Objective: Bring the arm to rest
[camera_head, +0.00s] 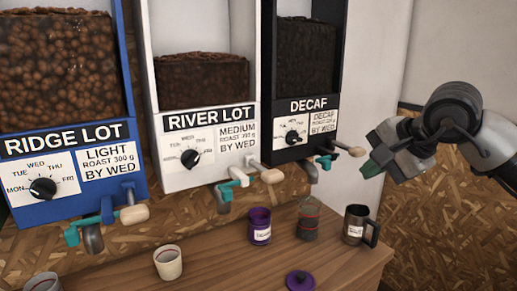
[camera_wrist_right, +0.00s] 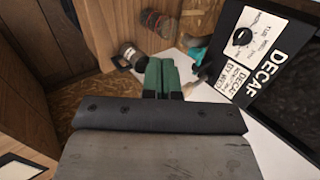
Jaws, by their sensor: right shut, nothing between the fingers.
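My right gripper (camera_head: 376,154) is at the right of the head view, in the air to the right of the DECAF dispenser (camera_head: 305,90). Its green fingertips are together with nothing between them. They also show closed in the right wrist view (camera_wrist_right: 161,78). The gripper is apart from the dispenser's wooden-tipped lever (camera_head: 348,149) and above the level of the counter. My left gripper is not in view.
A wooden counter (camera_head: 210,262) holds a cream cup (camera_head: 168,263), a purple jar (camera_head: 260,226), a purple lid (camera_head: 300,281), a clear container (camera_head: 308,220) and a dark mug (camera_head: 355,225). RIDGE LOT (camera_head: 62,130) and RIVER LOT (camera_head: 205,120) dispensers hang left. Space right of the counter looks free.

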